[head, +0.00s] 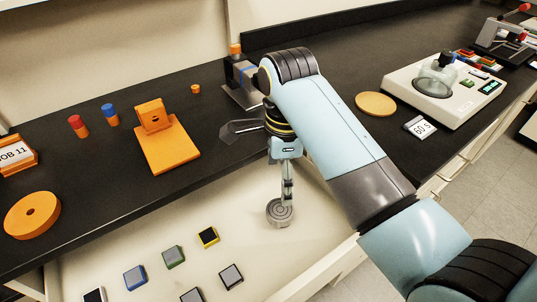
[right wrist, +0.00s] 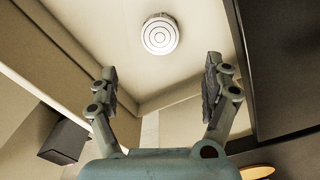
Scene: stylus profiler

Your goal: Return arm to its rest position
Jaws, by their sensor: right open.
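My right arm reaches in from the lower right in the head view, with its gripper (head: 286,196) pointing down over the open drawer. In the right wrist view the two fingers of this gripper (right wrist: 160,68) stand wide apart with nothing between them. A round grey ringed disc (head: 280,213) lies on the drawer floor just below the fingers. It also shows beyond the fingertips in the right wrist view (right wrist: 160,34), apart from them. A dark grey device (head: 240,90) with an orange top stands behind my arm, partly hidden. My left gripper is not in view.
Several small coloured-edged squares (head: 174,257) lie in the cream drawer (head: 110,262). The black bench (head: 80,165) holds an orange stand (head: 163,145), an orange ring (head: 32,214) and red and blue-topped pegs. A white instrument (head: 440,92) stands right of my arm near a tan disc (head: 375,104).

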